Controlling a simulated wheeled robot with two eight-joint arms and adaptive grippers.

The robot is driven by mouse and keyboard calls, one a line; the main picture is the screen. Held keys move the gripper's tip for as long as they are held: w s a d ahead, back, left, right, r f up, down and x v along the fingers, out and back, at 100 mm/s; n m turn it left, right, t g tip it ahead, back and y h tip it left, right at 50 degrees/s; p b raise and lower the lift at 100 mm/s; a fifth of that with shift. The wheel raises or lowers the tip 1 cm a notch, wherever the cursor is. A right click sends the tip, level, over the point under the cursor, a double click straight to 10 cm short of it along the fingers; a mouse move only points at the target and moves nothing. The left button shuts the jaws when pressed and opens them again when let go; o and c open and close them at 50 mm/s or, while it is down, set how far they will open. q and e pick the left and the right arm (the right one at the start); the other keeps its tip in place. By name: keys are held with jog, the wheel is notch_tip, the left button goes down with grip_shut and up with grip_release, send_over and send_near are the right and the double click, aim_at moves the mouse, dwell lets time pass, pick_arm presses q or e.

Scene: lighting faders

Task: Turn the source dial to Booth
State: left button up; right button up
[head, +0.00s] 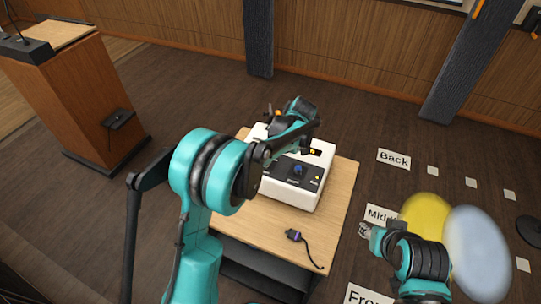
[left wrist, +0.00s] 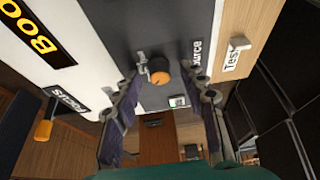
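The white console (head: 290,196) with a dark top panel stands on a small wooden table. In the left wrist view, the source dial (left wrist: 160,72) is a small round knob with an orange face on the grey panel. A partly hidden label, "...ource" (left wrist: 197,52), is beside it. My left gripper (left wrist: 168,82) is open, with one finger on each side of the dial; I cannot tell whether they touch it. In the head view my left arm hides the dial and most of that gripper. My right gripper (head: 368,231) is near the "Middle" card, its opening unclear.
An orange-tipped black handle (left wrist: 44,128) is near "Focus". A cabled plug (head: 294,235) lies on the table (head: 342,190). A lectern (head: 85,100) stands left.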

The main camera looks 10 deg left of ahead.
pick_arm(q)
jog(key=v, duration=1.2)
dwell(0.3)
jog(key=s+a+r+m+t+h, duration=0.1)
jog(key=s+a+r+m, duration=0.1)
jog(key=s+a+m, duration=0.3)
jog(key=s+a+r+m+t+h, duration=0.1)
jog(key=s+m+h, duration=0.1)
jog(key=s, duration=0.5)
jog(key=s+a+f+m+t+h+b, duration=0.1)
jog(key=s+f+m+t, duration=0.3)
jog(key=s+m, duration=0.5)
jog(key=shift+s+a+f, duration=0.45)
jog(key=shift+s+f, duration=0.5)
jog(key=shift+s, duration=1.35)
